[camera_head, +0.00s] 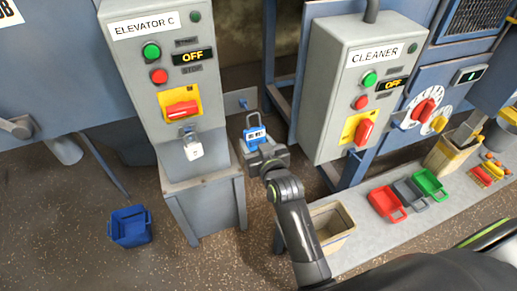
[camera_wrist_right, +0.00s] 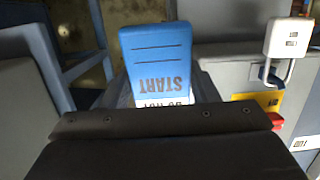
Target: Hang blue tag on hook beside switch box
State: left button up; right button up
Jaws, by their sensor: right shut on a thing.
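My right gripper (camera_head: 263,150) is shut on the blue tag (camera_head: 255,137) and holds it up to the right of the Elevator C switch box (camera_head: 160,75). The tag has a white label and a grey loop at its top. In the right wrist view the blue tag (camera_wrist_right: 158,60) stands beyond the dark jaw (camera_wrist_right: 165,125), with upside-down "START" lettering. A small hook (camera_head: 243,103) on a grey plate sits beside the box, just above and left of the tag's loop; I cannot tell if they touch. My left gripper is out of view.
A white padlock (camera_head: 193,148) hangs below the red switch (camera_head: 181,110); it also shows in the wrist view (camera_wrist_right: 288,38). The Cleaner box (camera_head: 355,85) stands to the right. A bench (camera_head: 375,240) carries several coloured bins. A blue bucket (camera_head: 130,227) is on the floor.

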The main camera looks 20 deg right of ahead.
jog(key=shift+w+f+b, duration=0.1)
jog(key=shift+w+b, duration=0.45)
jog(key=shift+w, duration=0.75)
jog(key=shift+s, duration=0.1)
jog(key=shift+p, duration=0.75)
jog(key=shift+w, duration=0.2)
jog(key=shift+w+a, duration=0.1)
jog(key=shift+w, duration=1.55)
jog(key=shift+f+b, duration=0.65)
jog(key=shift+f, duration=0.1)
